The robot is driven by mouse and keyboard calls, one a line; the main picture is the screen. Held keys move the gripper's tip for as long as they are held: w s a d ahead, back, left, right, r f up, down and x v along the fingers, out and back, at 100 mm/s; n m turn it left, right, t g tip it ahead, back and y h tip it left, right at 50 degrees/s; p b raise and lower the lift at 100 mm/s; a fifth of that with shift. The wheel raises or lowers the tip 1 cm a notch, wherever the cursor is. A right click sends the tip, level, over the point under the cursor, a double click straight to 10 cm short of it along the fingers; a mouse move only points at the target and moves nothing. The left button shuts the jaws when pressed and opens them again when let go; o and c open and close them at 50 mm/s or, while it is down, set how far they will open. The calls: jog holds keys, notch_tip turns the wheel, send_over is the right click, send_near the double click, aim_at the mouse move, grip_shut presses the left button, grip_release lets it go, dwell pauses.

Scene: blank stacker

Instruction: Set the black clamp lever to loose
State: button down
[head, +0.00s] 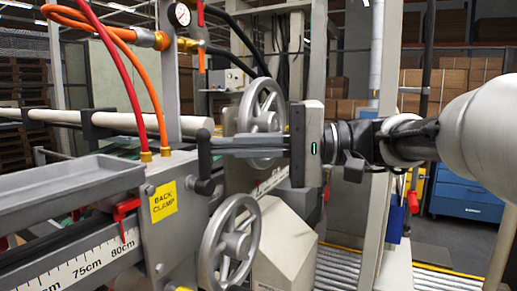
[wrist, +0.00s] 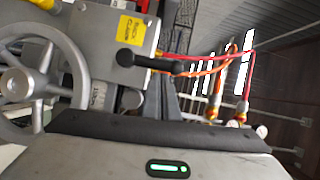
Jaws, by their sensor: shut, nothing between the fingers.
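The black clamp lever (head: 204,158) stands upright in the head view, its hub low and its handle pointing up, at the right side of the grey block with the yellow "BACK CLAMP" label (head: 163,201). In the wrist view the lever (wrist: 160,66) extends right from its hub, beside the label (wrist: 131,30). My gripper (head: 216,146) is shut and empty. Its fingertips are at the lever's upper part, just to its right in the head view; I cannot tell whether they touch.
A grey handwheel (head: 229,243) stands below the fingers, and another (head: 262,115) behind them. A small red lever (head: 124,212) sits over the white scale (head: 92,262). Red and orange hoses (head: 122,75) rise at the left. A grey tray (head: 65,185) lies left of the block.

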aim_at(207, 152)
jog(key=shift+s+a, duration=0.1)
jog(key=shift+s, duration=0.05)
jog(key=s+n+h+b, duration=0.1)
jog(key=n+b, duration=0.1)
jog(key=s+a+n+t+h+b, duration=0.1)
jog(key=b, duration=0.1)
jog(key=shift+s+r+n+b, duration=0.2)
jog(key=shift+n+b, duration=0.1)
jog(key=shift+n, duration=0.1)
jog(key=s+n+b, duration=0.1)
jog(key=s+n+t+h+b, duration=0.1)
jog(key=b, duration=0.1)
jog(key=shift+a+f+n+b, duration=0.15)
jog(key=shift+a+n+b, duration=0.15)
jog(key=shift+a+n, duration=0.1)
jog(key=s+n+b, duration=0.1)
jog(key=n+t+h+b, duration=0.1)
jog(key=b, duration=0.1)
jog(key=shift+s+a+f+t+b, duration=0.3)
jog(key=shift+s+a+f, duration=0.05)
jog(key=shift+s+f, duration=0.05)
jog(key=n+b, duration=0.1)
jog(key=s+f+n+t+h+b, duration=0.1)
jog(key=b, duration=0.1)
jog(key=shift+s+a+t, duration=0.15)
jog(key=shift+a+t, duration=0.15)
jog(key=shift+n+b, duration=0.3)
